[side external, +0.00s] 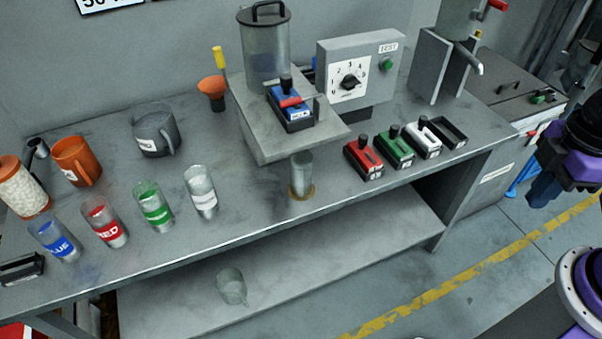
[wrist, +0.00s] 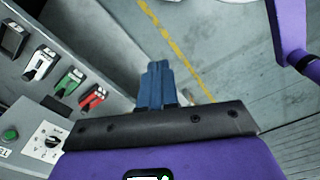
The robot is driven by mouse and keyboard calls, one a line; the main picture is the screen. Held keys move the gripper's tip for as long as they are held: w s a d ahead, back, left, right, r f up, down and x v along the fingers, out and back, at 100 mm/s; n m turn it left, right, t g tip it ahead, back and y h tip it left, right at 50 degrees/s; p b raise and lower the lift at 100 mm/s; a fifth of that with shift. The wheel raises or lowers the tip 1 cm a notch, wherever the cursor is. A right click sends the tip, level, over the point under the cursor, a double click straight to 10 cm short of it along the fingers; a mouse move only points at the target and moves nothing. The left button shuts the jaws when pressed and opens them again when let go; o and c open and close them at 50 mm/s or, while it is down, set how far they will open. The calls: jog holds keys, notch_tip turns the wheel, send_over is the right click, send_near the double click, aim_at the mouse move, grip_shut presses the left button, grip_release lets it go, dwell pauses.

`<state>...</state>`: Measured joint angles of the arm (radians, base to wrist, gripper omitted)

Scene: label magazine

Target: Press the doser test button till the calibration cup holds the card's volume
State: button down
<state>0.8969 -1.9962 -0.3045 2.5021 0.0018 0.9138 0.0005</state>
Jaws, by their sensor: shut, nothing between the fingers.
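The doser test button is a green button (side external: 387,64) under a TEST label on a grey box (side external: 362,50) with a dial. The button also shows at the lower left of the wrist view (wrist: 10,134). A clear cup (side external: 301,176) stands on an orange-brown ring under the doser's grey housing, and I cannot tell its fill level. A clear tank (side external: 266,50) stands above, with a blue cartridge (side external: 291,108) in the housing. My gripper (side external: 541,190) is shut and empty, right of the bench over the floor. Its blue fingers (wrist: 158,82) are together. I cannot make out a readable volume card.
Red (side external: 364,157), green (side external: 395,147) and white (side external: 423,138) cartridges sit on the bench right of the doser. Labelled glasses (side external: 152,205), an orange mug (side external: 77,160) and a grey jug (side external: 156,130) stand left. A second metal dispenser (side external: 436,62) stands at the back right.

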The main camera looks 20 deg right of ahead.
aim_at(388, 65)
jog(key=w+a+f+m+t+y, duration=0.25)
jog(key=w+m, duration=0.35)
jog(key=w, duration=0.5)
jog(key=w+a+f+m+t+y, duration=0.1)
jog(key=w+a+m, duration=0.35)
jog(key=w, duration=0.55)
jog(key=w+d+f+m+t+h, duration=0.2)
jog(key=w+d+m+t+h, duration=0.3)
jog(key=w+d+m, duration=0.5)
jog(key=w+d, duration=0.4)
jog(key=w, duration=0.2)
jog(key=shift+w+d+f+m, duration=0.3)
jog(key=shift+f+m, duration=0.05)
jog(key=w, duration=0.8)
jog(key=shift+w, duration=0.4)
jog(key=shift+w, duration=0.1)
